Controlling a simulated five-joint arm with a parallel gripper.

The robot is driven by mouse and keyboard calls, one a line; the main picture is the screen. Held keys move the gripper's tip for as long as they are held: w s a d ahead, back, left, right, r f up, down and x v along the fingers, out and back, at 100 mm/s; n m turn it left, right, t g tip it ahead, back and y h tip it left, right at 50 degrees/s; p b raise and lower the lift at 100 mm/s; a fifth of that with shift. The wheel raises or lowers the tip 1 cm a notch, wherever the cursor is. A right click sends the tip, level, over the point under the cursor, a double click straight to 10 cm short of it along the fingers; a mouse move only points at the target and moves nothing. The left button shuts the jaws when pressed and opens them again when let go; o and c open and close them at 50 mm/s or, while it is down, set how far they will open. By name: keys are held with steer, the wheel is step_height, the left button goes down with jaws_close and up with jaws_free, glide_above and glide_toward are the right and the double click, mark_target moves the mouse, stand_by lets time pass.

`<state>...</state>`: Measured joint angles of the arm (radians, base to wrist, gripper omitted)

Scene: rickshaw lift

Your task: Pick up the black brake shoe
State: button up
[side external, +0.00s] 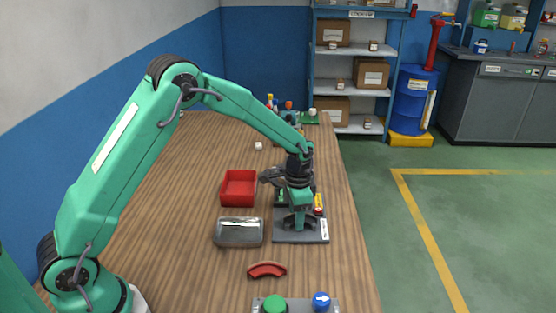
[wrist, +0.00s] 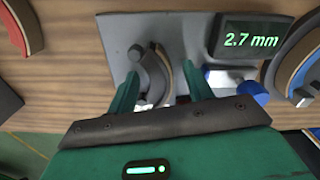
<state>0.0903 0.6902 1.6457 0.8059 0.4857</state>
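A dark grey curved shoe (wrist: 153,72) with a brown lining edge lies on a grey gauge plate (wrist: 118,32) in the wrist view; it looks like the black brake shoe, though its colour reads grey there. My gripper (wrist: 160,72) is open, with one green finger on each side of the shoe. I cannot tell whether the fingers touch it. In the side view my gripper (side external: 299,221) points down at the gauge plate (side external: 292,238), and the arm's end hides part of the shoe.
A display (wrist: 250,40) reading 2.7 mm and a blue knob (wrist: 253,93) stand close right of the fingers. The side view shows a red bin (side external: 239,187), a metal tray (side external: 239,232), a red shoe (side external: 267,270) and a green button (side external: 274,304). The table's left side is clear.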

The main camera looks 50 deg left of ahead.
steer(key=c, duration=1)
steer(key=shift+r, duration=0.15)
steer(key=shift+r, duration=0.5)
steer(key=r, duration=0.3)
steer(key=shift+d+r, duration=0.15)
steer(key=shift+d, duration=0.05)
steer(key=s+d+r, duration=0.2)
steer(key=d, duration=0.1)
steer(key=s+d+r, duration=0.2)
steer(key=d, duration=0.1)
steer(key=s+d+r, duration=0.2)
steer(key=d, duration=0.1)
steer(key=shift+s+r, duration=0.25)
steer(key=shift+s, duration=0.15)
